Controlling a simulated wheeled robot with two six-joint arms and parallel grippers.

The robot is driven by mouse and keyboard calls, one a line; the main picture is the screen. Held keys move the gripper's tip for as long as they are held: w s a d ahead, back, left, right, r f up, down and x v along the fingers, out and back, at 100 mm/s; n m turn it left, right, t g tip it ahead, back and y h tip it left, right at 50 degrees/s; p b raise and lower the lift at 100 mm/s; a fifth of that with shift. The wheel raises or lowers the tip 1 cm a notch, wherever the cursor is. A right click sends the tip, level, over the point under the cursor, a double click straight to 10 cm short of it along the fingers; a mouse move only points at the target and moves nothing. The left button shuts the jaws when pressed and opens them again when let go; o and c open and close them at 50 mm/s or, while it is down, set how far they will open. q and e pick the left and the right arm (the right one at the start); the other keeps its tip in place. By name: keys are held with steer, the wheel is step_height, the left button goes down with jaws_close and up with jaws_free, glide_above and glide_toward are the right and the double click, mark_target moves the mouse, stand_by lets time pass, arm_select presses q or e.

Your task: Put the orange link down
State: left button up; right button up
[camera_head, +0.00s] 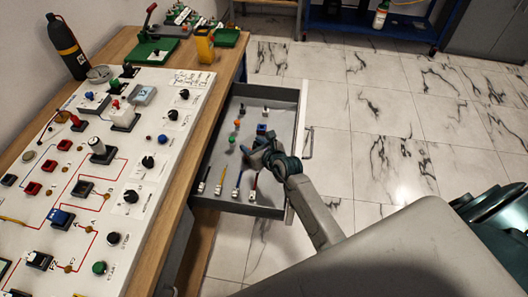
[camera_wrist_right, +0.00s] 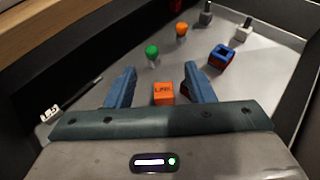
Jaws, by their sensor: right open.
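The orange link (camera_wrist_right: 163,93) is a small orange block with dark lettering on its top. In the right wrist view it sits between the two fingers of my right gripper (camera_wrist_right: 158,80), with a visible gap on its left side. My right gripper is open, low over the drawer, and also shows in the head view (camera_head: 258,150). In the head view the gripper hides the link. I cannot tell whether the link touches the drawer floor. My left gripper is not in view.
The open grey drawer (camera_head: 285,95) holds a green-topped piece (camera_wrist_right: 152,52), an orange-topped piece (camera_wrist_right: 181,29), a blue block (camera_wrist_right: 221,55) and several leads at its near end. The white panel (camera_head: 150,180) with switches lies left on the wooden bench (camera_head: 190,62).

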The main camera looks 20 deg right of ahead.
steer(key=v, duration=0.8)
steer(key=shift+b, duration=0.3)
steer(key=shift+s+r, duration=0.1)
steer(key=shift+r, duration=0.05)
